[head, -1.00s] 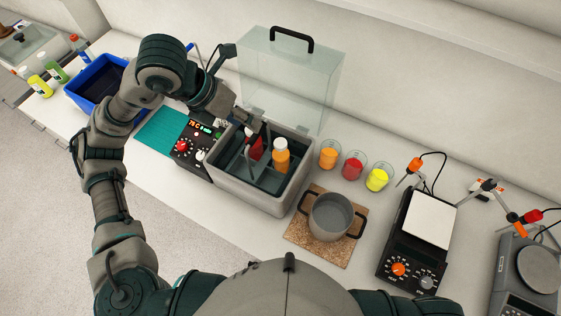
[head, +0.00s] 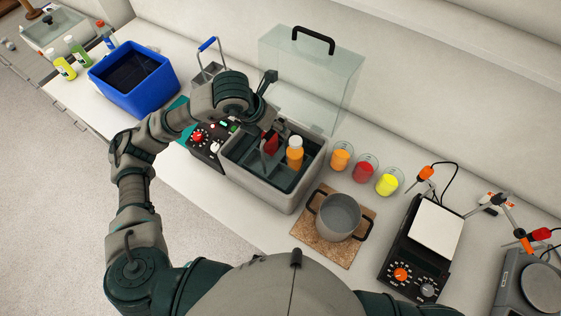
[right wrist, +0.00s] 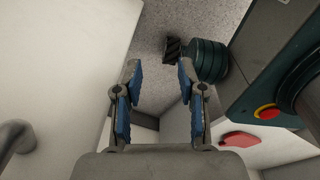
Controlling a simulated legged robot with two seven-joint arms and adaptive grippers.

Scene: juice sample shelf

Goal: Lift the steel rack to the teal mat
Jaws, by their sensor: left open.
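A metal rack with a blue handle (head: 207,45) stands at the back of the counter, behind my left arm, which hides its lower part. The teal mat (head: 181,106) lies in front of it, mostly hidden by the same arm. My left gripper (head: 276,129) is open over the grey bath (head: 262,194), close to a red bottle (head: 271,141); whether it touches the bottle cannot be told. An orange bottle with a white cap (head: 295,155) stands upright in the bath. My right gripper (right wrist: 160,95) is open and empty in the right wrist view, away from these things.
The bath's clear lid (head: 340,85) stands upright behind it. A control box (head: 208,140) adjoins its left side. A blue bin (head: 140,103) stands left. Right are several juice beakers (head: 365,168), a pot (head: 338,217) on a cork board and a hotplate (head: 435,232).

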